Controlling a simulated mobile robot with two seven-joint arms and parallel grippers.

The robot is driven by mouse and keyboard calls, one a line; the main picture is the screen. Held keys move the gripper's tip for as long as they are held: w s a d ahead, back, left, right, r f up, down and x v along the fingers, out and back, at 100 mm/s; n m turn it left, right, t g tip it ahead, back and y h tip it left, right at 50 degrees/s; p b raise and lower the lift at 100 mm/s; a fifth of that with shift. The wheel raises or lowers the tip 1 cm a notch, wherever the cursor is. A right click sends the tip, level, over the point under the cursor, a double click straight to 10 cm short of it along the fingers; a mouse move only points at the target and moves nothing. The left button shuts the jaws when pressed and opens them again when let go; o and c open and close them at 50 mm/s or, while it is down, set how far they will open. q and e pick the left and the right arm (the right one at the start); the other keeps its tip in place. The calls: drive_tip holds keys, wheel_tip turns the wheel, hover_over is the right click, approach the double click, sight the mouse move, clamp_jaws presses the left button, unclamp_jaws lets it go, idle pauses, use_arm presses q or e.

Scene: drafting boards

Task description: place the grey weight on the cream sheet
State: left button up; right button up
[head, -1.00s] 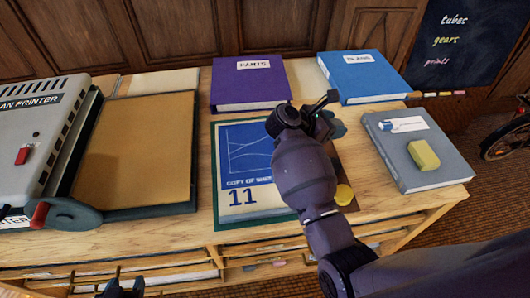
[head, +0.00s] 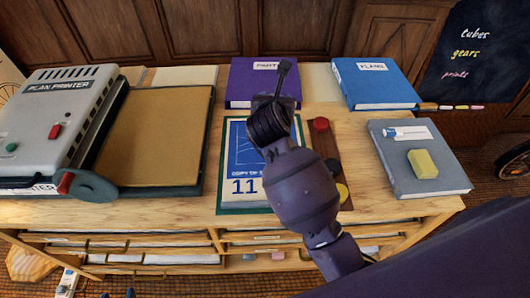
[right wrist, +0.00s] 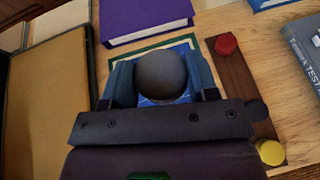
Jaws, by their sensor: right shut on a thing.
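The grey weight (right wrist: 162,75) is a dark, rounded piece between the fingers of my right gripper (right wrist: 162,70), which is shut on it. In the right wrist view it appears over the blue print of the sheet; its height above it is hard to tell. The cream sheet (head: 246,202), with a blue graph and the number 11, lies on a dark green mat (head: 228,209). My right arm hides the sheet's right part in the head view. Only small dark tips of my left gripper (head: 118,294) show at the bottom edge.
A brown strip (head: 324,142) right of the sheet holds a red piece (head: 320,125), a yellow piece (head: 342,191) and a dark one. A grey book (head: 440,180) with a yellow block (head: 423,163) lies right; a plan printer (head: 65,115) left.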

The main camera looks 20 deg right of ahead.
wheel_tip(320, 180, down, 15)
drive_tip(key=b, duration=0.2)
drive_tip(key=shift+r+b, duration=0.2)
drive_tip(key=shift+b, duration=0.15)
drive_tip(key=shift+f, duration=0.4)
wheel_tip(320, 180, down, 4)
drive_tip(key=shift+b, duration=0.6)
drive_tip(key=shift+f, duration=0.1)
drive_tip(key=shift+f, duration=0.15)
drive_tip(key=o, duration=1.2)
